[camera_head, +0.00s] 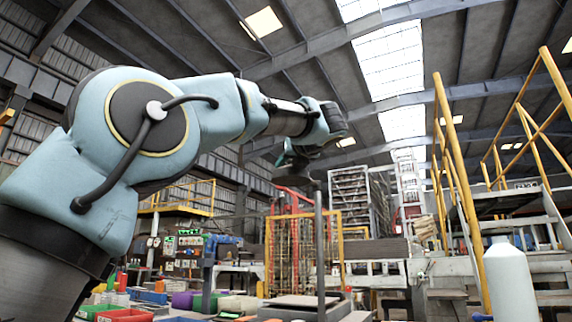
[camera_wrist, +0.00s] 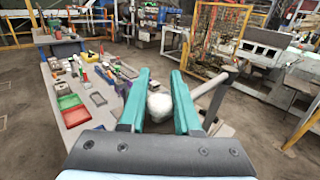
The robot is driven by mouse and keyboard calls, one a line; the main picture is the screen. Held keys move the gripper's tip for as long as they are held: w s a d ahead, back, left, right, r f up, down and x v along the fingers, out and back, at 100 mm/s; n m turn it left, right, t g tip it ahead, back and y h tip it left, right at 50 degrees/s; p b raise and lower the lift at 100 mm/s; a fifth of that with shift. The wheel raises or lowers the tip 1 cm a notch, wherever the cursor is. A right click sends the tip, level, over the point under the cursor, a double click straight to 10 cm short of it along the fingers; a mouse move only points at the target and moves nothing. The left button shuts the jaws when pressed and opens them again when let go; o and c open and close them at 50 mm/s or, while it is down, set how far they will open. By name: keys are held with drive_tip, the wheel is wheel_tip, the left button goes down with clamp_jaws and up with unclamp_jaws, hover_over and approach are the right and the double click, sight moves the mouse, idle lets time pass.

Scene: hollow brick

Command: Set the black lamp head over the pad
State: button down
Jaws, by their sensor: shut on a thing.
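My gripper (camera_head: 325,130) is raised high above the bench, with its teal fingers also in the wrist view (camera_wrist: 164,95). It is shut on the black lamp head (camera_head: 292,160), which hangs below the fingers in the head view. A grey upright pole (camera_head: 319,245) rises from the bench to the lamp head's right side. In the wrist view a grey rod (camera_wrist: 216,98) slants beside the right finger, and the lamp head is mostly hidden. A flat tan-topped slab (camera_head: 300,300) lies low near the pole; I cannot tell whether it is the pad.
The bench (camera_wrist: 97,150) carries a green bin (camera_wrist: 68,101), a red bin (camera_wrist: 75,117) and several small items on its left. A white rounded thing (camera_wrist: 159,104) shows between the fingers. A pale bottle (camera_head: 509,280) stands at right. Yellow railings (camera_head: 455,180) are behind.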

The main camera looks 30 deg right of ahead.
drive_tip(key=shift+s+d, duration=0.1)
drive_tip(key=c, duration=0.6)
unclamp_jaws()
drive_tip(key=s, duration=0.3)
drive_tip(key=s+a, duration=0.1)
drive_tip(key=s, duration=0.3)
drive_tip(key=s+a, duration=0.1)
drive_tip(key=s, duration=0.2)
drive_tip(key=shift+s+b, duration=0.3)
drive_tip(key=shift+b, duration=0.1)
